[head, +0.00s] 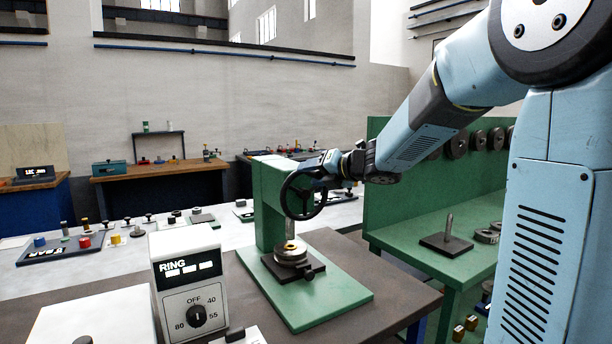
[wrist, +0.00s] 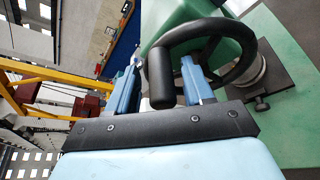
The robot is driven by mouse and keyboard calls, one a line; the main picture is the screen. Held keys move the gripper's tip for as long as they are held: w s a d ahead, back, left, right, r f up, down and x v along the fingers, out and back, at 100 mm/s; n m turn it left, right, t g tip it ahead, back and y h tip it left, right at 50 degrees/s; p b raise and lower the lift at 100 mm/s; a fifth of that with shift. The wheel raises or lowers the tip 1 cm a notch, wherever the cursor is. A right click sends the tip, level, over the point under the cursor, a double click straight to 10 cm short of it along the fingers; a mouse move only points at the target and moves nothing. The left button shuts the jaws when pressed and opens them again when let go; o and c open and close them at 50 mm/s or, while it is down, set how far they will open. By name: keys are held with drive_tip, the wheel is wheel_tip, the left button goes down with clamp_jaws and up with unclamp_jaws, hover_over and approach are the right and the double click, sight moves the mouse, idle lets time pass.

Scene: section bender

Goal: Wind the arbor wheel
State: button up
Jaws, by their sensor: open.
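The arbor wheel (head: 288,196) is a black handwheel on the side of the green arbor press (head: 267,208). In the wrist view the wheel (wrist: 252,62) shows its rim, with a dark cylindrical handle (wrist: 160,78) standing out from it. My gripper (wrist: 160,82) is open, its two blue fingers on either side of the handle, with gaps visible. In the head view my gripper is at the wheel, its fingers hard to make out. Under the press's ram, a stack of round metal pieces (head: 291,252) sits on a dark plate.
A white box labelled RING (head: 187,283) with a dial stands left of the press on the brown table (head: 385,285). A green bench (head: 440,225) with a back panel, discs and a post stands at right. Another long table with small parts lies behind.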

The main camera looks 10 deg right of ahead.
drive_tip(key=v, duration=1.3)
drive_tip(key=shift+s+d, duration=0.2)
drive_tip(key=shift+s, duration=0.1)
drive_tip(key=shift+r, duration=0.15)
drive_tip(key=s+d+r+m+t+h, duration=0.1)
drive_tip(key=d+r+m+t+h, duration=0.4)
drive_tip(key=m, duration=0.8)
drive_tip(key=s+d+f+m+g+h, duration=0.3)
drive_tip(key=s+d+f+m+h, duration=0.15)
drive_tip(key=m+h, duration=0.35)
drive_tip(key=s+a+f+m+g+y, duration=0.1)
drive_tip(key=s+a+f+m+g, duration=0.3)
drive_tip(key=s, duration=0.5)
drive_tip(key=s+a+f+m+g+y, duration=0.2)
drive_tip(key=s+a+f+m+g, duration=0.1)
drive_tip(key=s+f+m, duration=0.5)
drive_tip(key=shift+s+a+f+m+g+y, duration=0.3)
drive_tip(key=shift+s+a+f+m+g, duration=0.15)
drive_tip(key=shift+s+m, duration=0.3)
